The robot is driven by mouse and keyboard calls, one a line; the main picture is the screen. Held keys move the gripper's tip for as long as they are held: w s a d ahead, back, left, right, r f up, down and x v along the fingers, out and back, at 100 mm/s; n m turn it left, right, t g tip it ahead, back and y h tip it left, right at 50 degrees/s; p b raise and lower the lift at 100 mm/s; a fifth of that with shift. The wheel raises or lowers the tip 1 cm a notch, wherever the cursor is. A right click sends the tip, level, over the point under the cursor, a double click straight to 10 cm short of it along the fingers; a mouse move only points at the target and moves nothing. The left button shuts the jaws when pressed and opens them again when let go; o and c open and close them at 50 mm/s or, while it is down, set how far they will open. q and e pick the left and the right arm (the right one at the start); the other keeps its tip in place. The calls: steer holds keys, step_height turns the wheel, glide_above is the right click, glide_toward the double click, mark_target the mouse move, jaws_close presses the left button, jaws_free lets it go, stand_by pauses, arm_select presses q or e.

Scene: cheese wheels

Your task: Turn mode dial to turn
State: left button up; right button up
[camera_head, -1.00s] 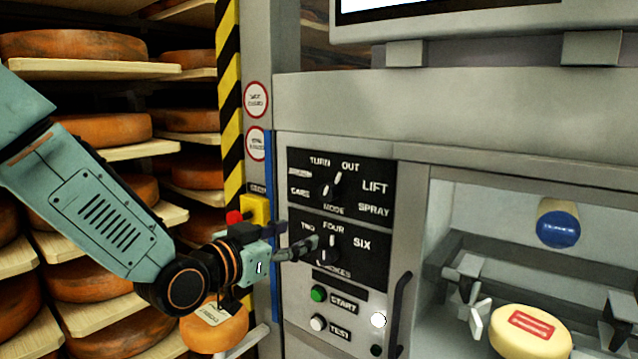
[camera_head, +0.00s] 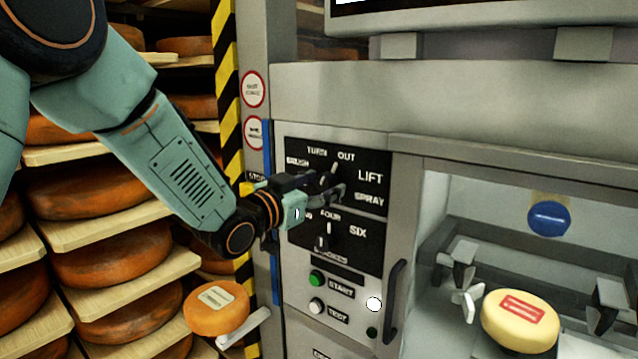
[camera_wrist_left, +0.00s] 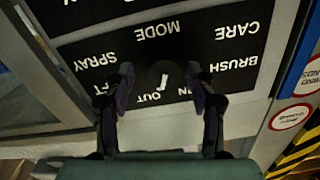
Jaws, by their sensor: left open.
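The mode dial (camera_head: 334,170) is a black knob with a white mark on the upper black panel, ringed by labels including TURN, OUT, LIFT, SPRAY and BRUSH. In the head view its white mark points up toward OUT. My left gripper (camera_head: 334,187) is open at the dial, partly covering its lower part and nearby labels. In the left wrist view the panel is upside down, and the dial (camera_wrist_left: 163,74) lies between the two spread fingers (camera_wrist_left: 163,92). I cannot tell whether the fingers touch it. My right gripper is not in view.
A second dial (camera_head: 324,240) sits just below, above the green start button (camera_head: 317,278) and white test button (camera_head: 316,306). A vertical handle (camera_head: 394,308) is right of them. A cheese wheel (camera_head: 520,320) lies in the machine bay. Cheese shelves stand at left.

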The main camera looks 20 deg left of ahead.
arm_select(q)
steer(key=shift+w, duration=0.15)
steer(key=shift+f, duration=0.1)
steer(key=shift+w+a, duration=0.1)
steer(key=shift+a, duration=0.1)
steer(key=shift+c, duration=0.3)
steer(key=shift+a, duration=0.3)
steer(key=shift+c, duration=1.4)
steer(key=shift+s+d, duration=0.2)
steer(key=shift+d, duration=0.15)
steer(key=c, duration=0.4)
steer(key=shift+a, duration=0.15)
steer(key=c, duration=0.4)
